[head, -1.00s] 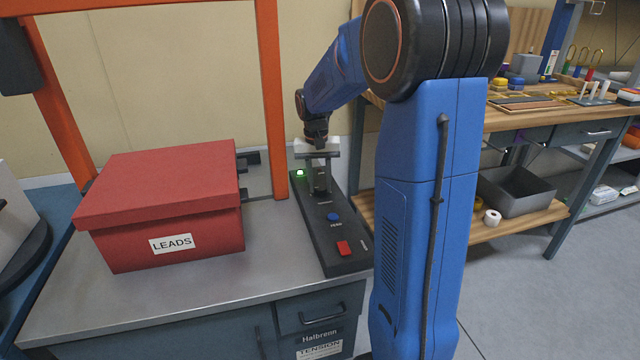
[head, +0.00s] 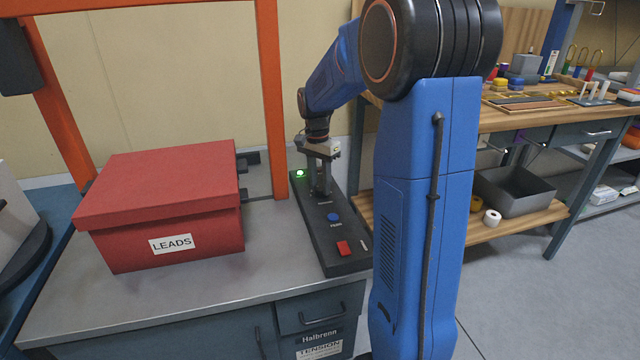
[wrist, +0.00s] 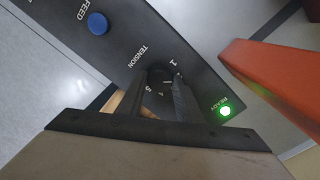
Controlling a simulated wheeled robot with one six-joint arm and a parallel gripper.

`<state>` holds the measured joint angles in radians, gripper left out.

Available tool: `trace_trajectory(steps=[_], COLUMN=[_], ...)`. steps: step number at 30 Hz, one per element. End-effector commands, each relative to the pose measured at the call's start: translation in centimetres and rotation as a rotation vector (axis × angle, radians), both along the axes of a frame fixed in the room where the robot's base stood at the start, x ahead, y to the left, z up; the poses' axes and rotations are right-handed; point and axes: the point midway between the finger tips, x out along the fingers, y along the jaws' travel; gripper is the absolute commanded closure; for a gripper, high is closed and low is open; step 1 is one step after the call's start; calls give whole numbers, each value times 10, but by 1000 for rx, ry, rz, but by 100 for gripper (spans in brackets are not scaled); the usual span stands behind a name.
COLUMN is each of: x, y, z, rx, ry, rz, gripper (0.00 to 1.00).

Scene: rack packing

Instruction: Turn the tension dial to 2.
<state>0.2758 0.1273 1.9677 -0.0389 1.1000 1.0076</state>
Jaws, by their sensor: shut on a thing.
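The black tension dial (wrist: 160,74) sits on the dark control panel (head: 336,256), by the printed word TENSION in the wrist view. Printed numbers ring it; a 1 and a 5 are readable, others are partly covered. My gripper (head: 319,191) points down at the far part of the panel. In the wrist view its two dark fingers (wrist: 154,92) are shut on the dial, one on each side. The fingers hide part of the dial and scale, so I cannot tell which number it points to.
A green READY lamp (head: 300,173) glows beside the gripper. A blue FEED button (head: 334,217) and a red button (head: 344,248) are on the nearer panel. A red LEADS box (head: 160,205) stands left, and an orange frame post (head: 272,110) rises close to the panel.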

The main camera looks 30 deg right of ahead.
Motion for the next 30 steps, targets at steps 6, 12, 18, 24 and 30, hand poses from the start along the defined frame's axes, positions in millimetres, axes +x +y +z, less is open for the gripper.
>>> trace_trajectory(steps=[6,12,18,24,30], x=[0,0,0,0,0], y=[0,0,0,0,0], z=[0,0,0,0,3], rx=[-1,0,0,0,0], ry=[0,0,0,0,0], rz=[-30,-33,-32,-32,-32], gripper=[91,91,59,50,50])
